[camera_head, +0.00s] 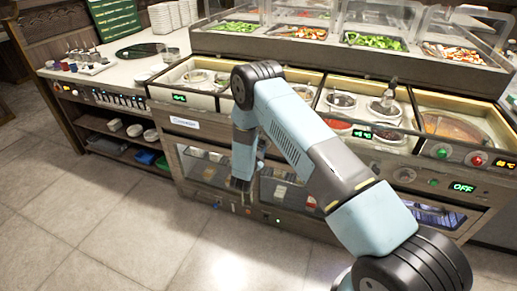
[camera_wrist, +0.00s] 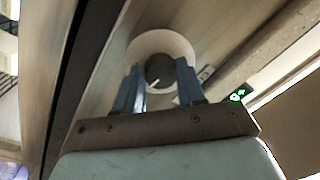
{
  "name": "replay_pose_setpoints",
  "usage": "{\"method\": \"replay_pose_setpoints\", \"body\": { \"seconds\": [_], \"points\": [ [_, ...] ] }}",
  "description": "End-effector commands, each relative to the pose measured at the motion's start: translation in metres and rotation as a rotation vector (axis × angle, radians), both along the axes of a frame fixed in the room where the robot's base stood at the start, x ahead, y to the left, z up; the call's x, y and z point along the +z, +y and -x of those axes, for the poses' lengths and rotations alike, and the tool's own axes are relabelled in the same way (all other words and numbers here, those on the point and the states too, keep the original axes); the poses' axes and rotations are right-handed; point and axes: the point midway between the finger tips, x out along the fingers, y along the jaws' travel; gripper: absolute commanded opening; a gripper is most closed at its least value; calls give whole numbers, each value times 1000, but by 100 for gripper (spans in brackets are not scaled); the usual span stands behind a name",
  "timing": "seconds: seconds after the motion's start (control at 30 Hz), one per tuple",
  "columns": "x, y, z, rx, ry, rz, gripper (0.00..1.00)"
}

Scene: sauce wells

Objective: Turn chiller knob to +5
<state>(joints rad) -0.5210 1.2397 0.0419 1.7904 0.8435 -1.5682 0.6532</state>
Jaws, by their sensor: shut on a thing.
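In the wrist view, a round dark knob (camera_wrist: 158,72) with a white pointer line sits on a pale round dial plate (camera_wrist: 150,42). The pointer slants toward the lower left of that picture. My gripper (camera_wrist: 160,66) has its two blue fingers on either side of the knob and is shut on it. In the head view my gripper (camera_head: 240,184) is low at the front of the counter, by the glass-fronted cabinet (camera_head: 205,169); the knob is hidden there. No scale marks on the dial are readable.
A small green-lit display (camera_wrist: 238,95) is right of the knob in the wrist view. In the head view, the counter front has lit displays, a red button (camera_head: 476,160), a green button (camera_head: 441,152) and an OFF display (camera_head: 462,187). The tiled floor (camera_head: 110,225) at left is clear.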

Motion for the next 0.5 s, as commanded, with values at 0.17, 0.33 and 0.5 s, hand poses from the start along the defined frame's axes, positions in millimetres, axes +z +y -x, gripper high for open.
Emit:
{"method": "replay_pose_setpoints", "body": {
  "seconds": [0.17, 0.33, 0.5],
  "points": [
    [-1, -1, 1, -2, 3, 1, 53],
    [-1, -1, 0, -2, 2, 1, 64],
    [-1, -1, 1, -2, 2, 1, 64]
  ]
}}
